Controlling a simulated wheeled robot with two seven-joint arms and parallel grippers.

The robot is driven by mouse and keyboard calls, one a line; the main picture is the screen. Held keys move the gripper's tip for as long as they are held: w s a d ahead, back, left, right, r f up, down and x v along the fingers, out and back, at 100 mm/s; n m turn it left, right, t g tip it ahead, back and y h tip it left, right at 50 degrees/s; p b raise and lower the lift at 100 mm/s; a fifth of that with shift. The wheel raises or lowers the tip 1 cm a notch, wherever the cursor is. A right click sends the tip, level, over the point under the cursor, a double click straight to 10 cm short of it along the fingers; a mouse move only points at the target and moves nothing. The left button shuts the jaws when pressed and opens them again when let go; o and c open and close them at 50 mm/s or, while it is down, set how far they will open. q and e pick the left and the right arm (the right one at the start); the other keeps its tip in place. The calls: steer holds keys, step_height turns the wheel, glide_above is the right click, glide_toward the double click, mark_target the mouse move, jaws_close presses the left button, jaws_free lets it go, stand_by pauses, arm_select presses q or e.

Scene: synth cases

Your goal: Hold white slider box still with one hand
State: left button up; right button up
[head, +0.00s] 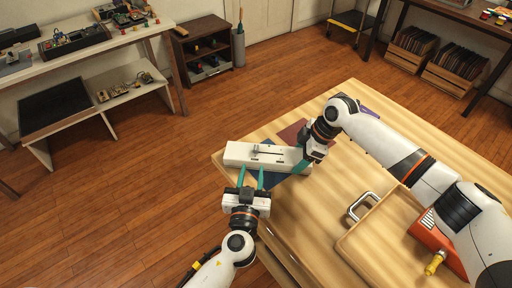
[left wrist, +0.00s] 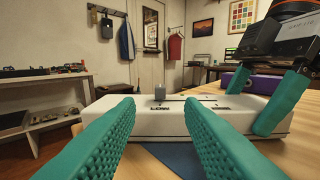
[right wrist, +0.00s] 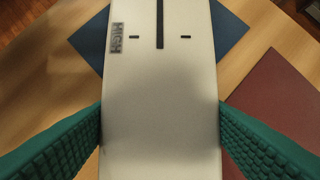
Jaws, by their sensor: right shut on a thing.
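The white slider box (head: 236,155) lies near the far left edge of the wooden table, partly over a blue mat (head: 268,178). My right gripper (head: 304,163) is shut on the box's right end. The right wrist view shows its teal fingers touching both sides of the box (right wrist: 160,110), with a HIGH label and the dark slot beyond. My left gripper (head: 251,173) is open and empty at the box's near side. In the left wrist view, the grey slider knob (left wrist: 160,92) stands between its fingertips, above a LOW label at the slot's left part.
A dark red mat (right wrist: 282,105) lies beside the blue one, and a purple thing (head: 370,113) lies behind my right arm. A wooden board with a metal handle (head: 362,207) and an orange thing with a yellow knob (head: 434,263) are at the right. The table's middle is clear.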

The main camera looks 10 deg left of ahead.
mark_target(256, 151)
arm_select(q)
steer(key=w, duration=0.9)
steer(key=shift+w, duration=0.15)
steer(key=shift+c, duration=0.5)
jaws_close()
